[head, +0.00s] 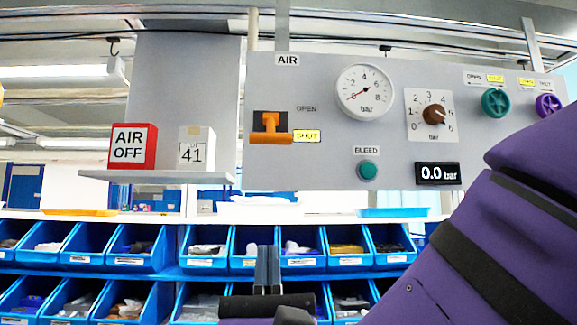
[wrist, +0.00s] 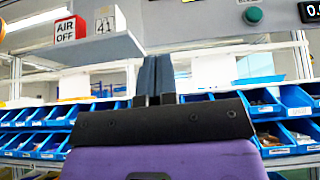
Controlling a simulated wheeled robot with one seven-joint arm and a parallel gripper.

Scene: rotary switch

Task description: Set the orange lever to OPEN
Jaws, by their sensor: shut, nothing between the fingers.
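The orange lever (head: 270,130) is at the left of the grey AIR panel (head: 320,165) in the head view. Its handle hangs low, level with the yellow SHUT label (head: 306,136). The OPEN label (head: 306,108) is above that, up and to the right of the lever. My gripper (head: 266,262) is below the panel, well under the lever and apart from it. Its fingers point up and are shut together with nothing between them. The fingers also show in the wrist view (wrist: 155,78), where the lever is not in view.
Right of the lever are a pressure gauge (head: 365,92), a brown knob (head: 434,115), a green BLEED button (head: 368,170) and a 0.0 bar display (head: 438,174). A shelf (head: 160,177) left of the panel holds a red AIR OFF box (head: 133,146) and a LOT 41 box (head: 196,150). Blue bins stand behind.

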